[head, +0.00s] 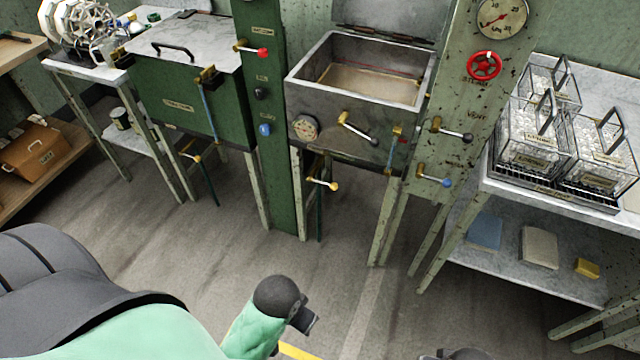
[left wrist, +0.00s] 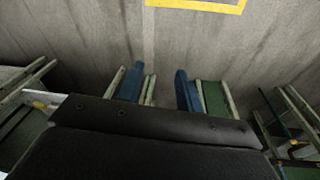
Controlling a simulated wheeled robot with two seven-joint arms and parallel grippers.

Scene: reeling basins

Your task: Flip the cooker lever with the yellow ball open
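Two small levers with yellow balls show in the head view. One lever (head: 322,184) sits on a brass valve under the open grey metal basin (head: 300,88), its handle sloping slightly down to the right. The other lever (head: 193,157) sits under the green tank (head: 168,98) with a closed grey lid; its ball is small in the picture. The tank's label is too small to read. My left gripper (left wrist: 160,82) is open and empty in the left wrist view, its two blue fingers apart above the floor, far from both levers.
Red (head: 262,52), black (head: 261,93) and blue (head: 265,130) ball levers are on the green post. The right panel has a red wheel (head: 484,65) and more levers. A table with glass boxes (head: 530,150) stands right. The floor in front is clear.

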